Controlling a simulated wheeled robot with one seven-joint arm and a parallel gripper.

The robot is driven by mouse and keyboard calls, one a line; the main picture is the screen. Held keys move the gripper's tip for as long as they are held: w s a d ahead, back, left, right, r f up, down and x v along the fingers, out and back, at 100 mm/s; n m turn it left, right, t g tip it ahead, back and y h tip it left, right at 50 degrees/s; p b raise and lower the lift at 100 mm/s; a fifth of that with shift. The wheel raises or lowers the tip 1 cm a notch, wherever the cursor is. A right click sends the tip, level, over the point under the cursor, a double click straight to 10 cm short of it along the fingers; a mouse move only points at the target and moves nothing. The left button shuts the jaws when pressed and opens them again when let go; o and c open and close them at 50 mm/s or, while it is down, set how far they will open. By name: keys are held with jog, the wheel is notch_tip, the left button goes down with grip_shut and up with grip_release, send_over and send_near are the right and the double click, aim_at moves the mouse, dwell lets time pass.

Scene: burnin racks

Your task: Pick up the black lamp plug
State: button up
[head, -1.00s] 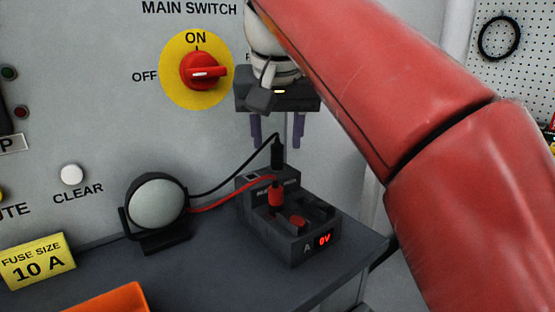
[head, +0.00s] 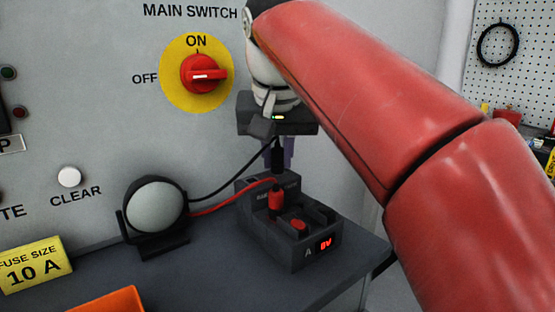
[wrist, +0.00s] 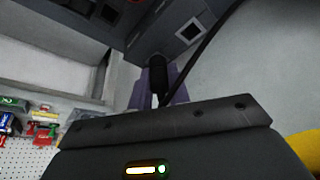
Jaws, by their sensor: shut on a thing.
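The black lamp plug (head: 277,158) stands upright at the back of the dark grey supply box (head: 290,258). A black cable runs from it to the round lamp (head: 155,205) at left. My gripper (head: 284,164) points down, with its purple fingers shut on the plug. In the wrist view the plug (wrist: 158,75) sits between the purple fingers. The plug's lower end is at the box top; whether it is seated in a socket is hard to tell. A red plug (head: 275,203) with a red cable stands in the box, just in front of the black one.
The box has a red display (head: 326,244) and sits on a dark grey bench (head: 225,285). Behind is a grey panel with a red main switch (head: 204,75). A yellow fuse block (head: 33,260) and an orange bin (head: 108,300) are at left.

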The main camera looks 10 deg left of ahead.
aim_at(277, 147)
jog(key=shift+r+p, duration=0.3)
jog(key=shift+r, duration=0.2)
jog(key=v, duration=0.2)
jog(key=shift+r+p, duration=0.35)
jog(key=s+d+b, duration=0.3)
jog(key=s+d, duration=0.1)
jog(key=s, duration=1.2)
jog(key=shift+s, duration=0.4)
